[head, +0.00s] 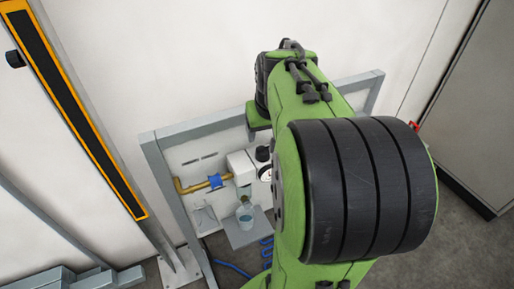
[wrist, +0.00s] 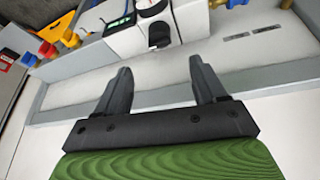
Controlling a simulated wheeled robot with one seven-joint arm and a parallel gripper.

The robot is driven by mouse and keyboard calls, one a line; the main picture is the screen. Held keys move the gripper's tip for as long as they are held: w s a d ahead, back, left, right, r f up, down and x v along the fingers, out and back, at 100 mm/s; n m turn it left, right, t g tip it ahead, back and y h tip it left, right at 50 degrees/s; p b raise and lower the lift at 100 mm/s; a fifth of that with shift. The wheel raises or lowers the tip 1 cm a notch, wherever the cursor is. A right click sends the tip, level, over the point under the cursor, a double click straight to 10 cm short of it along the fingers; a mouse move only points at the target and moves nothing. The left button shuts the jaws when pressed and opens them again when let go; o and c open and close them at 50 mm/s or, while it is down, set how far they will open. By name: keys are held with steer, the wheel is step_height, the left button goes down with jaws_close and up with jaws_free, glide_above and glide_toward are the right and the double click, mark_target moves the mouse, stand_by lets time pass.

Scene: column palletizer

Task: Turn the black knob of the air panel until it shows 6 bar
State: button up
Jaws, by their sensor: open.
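In the head view the knob (head: 262,154) stands beside the white housing (head: 240,164) of the air panel, close to my arm. A round gauge (head: 265,174) below the knob is partly covered by my arm, and its reading cannot be made out. My fingers are hidden in the head view.
A brass pipe with a blue valve (head: 215,181) runs left of the housing. A grey frame (head: 152,165) borders the panel. In the wrist view, a small box with a display (wrist: 118,25) and yellow fittings (wrist: 70,38) lie left of the knob. A yellow-edged post (head: 88,120) stands left.

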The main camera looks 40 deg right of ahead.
mark_target(260, 149)
steer(key=b+x, duration=0.3)
steer(key=x, duration=0.9)
steer(key=shift+w+d+f, duration=0.1)
steer(key=shift+f, duration=0.25)
steer(key=c, duration=1)
steer(key=shift+m, duration=0.5)
steer(key=m+g+h, duration=0.1)
steer(key=m, duration=0.2)
steer(key=shift+w+m, duration=0.15)
steer(key=shift+m, duration=0.25)
steer(key=m+g, duration=0.1)
steer(key=m, duration=0.1)
steer(key=m+g+p, duration=0.1)
steer(key=m, duration=0.2)
steer(key=shift+w+h, duration=0.1)
steer(key=shift+h, duration=0.3)
steer(key=shift+m, duration=0.3)
